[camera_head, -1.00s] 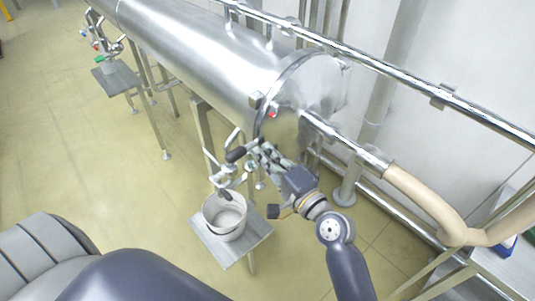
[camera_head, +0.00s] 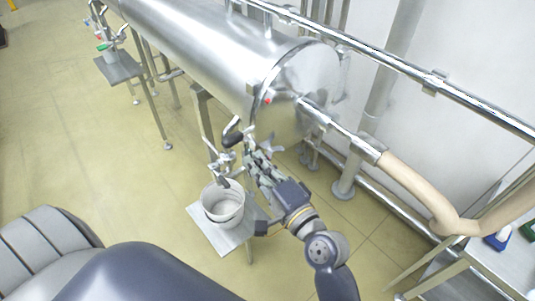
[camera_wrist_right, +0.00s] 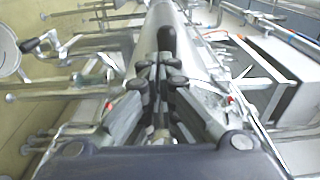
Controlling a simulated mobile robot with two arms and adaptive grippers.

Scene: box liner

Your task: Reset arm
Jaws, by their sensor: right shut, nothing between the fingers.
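My right arm reaches in from the lower right in the head view. Its gripper (camera_head: 253,160) is shut and empty, beside the valve with a black handle (camera_head: 232,134) at the front end of the steel tank (camera_head: 215,50). The fingers (camera_wrist_right: 160,75) also show in the right wrist view, tips together with the tank beyond them. I cannot tell whether the gripper touches the valve. My left gripper is not in view.
A white bucket (camera_head: 222,204) stands on a small metal shelf (camera_head: 238,236) below the valve. A chrome pipe with a beige hose (camera_head: 408,192) runs to the right. A metal table (camera_head: 492,262) is at the lower right. Open floor (camera_head: 90,165) lies to the left.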

